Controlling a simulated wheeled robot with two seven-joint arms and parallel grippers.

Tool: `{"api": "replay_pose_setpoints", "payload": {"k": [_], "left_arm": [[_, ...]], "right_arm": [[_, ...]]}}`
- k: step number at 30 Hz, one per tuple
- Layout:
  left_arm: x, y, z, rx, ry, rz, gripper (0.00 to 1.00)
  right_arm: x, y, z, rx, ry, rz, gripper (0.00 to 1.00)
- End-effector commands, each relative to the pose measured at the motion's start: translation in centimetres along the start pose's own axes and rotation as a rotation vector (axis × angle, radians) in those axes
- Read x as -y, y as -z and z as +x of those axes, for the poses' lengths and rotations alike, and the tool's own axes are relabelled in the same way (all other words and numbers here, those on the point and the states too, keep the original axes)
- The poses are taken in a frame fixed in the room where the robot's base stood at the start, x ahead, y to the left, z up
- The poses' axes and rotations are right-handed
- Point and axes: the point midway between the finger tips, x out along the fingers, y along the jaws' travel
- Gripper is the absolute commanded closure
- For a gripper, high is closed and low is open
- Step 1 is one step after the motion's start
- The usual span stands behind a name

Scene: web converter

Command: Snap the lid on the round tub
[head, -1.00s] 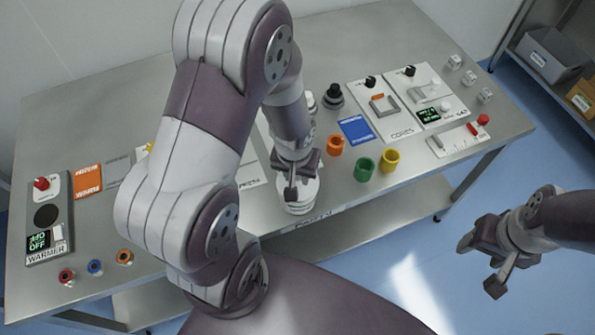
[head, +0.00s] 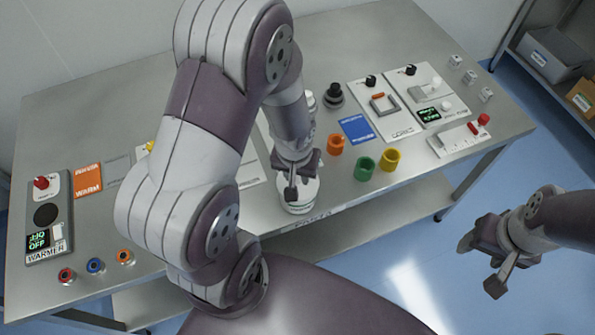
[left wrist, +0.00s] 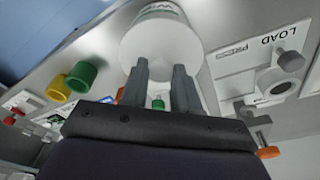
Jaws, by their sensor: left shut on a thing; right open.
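The white round tub (head: 300,205) stands at the front edge of the table, with lettering on its side. In the left wrist view a white round face, which looks like the lid (left wrist: 160,45), lies just beyond the fingertips. My left gripper (head: 291,194) points down over the tub, and its fingers also show in the left wrist view (left wrist: 161,75). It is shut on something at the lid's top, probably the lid. The gripped part and the seam between lid and tub are hidden. My right gripper (head: 481,266) is open and empty, off the table's front right.
Orange (head: 336,145), green (head: 365,169) and yellow (head: 390,160) cups stand right of the tub. A black knob device (head: 333,97) and control panels (head: 420,90) are behind them. The warmer (head: 47,225) is at the far left. My left arm hides the table's middle.

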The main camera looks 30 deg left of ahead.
Motion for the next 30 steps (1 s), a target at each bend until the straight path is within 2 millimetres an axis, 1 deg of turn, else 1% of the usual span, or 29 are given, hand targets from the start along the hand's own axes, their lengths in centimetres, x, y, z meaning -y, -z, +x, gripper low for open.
{"api": "replay_pose_setpoints", "payload": {"k": [8, 9, 10, 11, 17, 19, 20, 30], "left_arm": [[-0.01, 0.01, 0.0, 0.0, 0.0, 0.0, 0.99], [-0.01, 0.01, 0.0, 0.0, 0.0, 0.0, 0.57], [-0.01, 0.01, 0.0, 0.0, 0.0, 0.0, 0.47], [-0.01, 0.01, 0.0, 0.0, 0.0, 0.0, 0.4], [-0.01, 0.01, 0.0, 0.0, 0.0, 0.0, 0.4], [-0.01, 0.01, 0.0, 0.0, 0.0, 0.0, 0.21], [-0.01, 0.01, 0.0, 0.0, 0.0, 0.0, 0.15], [0.0, 0.05, -0.26, 0.0, 0.0, 0.0, 0.15]], "right_arm": [[0.0, 0.0, 0.0, 0.0, 0.0, 0.0, 0.42], [0.0, 0.0, 0.0, 0.0, 0.0, 0.0, 0.42], [0.0, 0.0, 0.0, 0.0, 0.0, 0.0, 0.42], [0.0, 0.0, 0.0, 0.0, 0.0, 0.0, 0.42], [0.0, 0.0, 0.0, 0.0, 0.0, 0.0, 0.42], [0.0, 0.0, 0.0, 0.0, 0.0, 0.0, 0.42], [0.0, 0.0, 0.0, 0.0, 0.0, 0.0, 0.42], [0.0, 0.03, -0.25, 0.0, 0.0, 0.0, 0.42]]}}
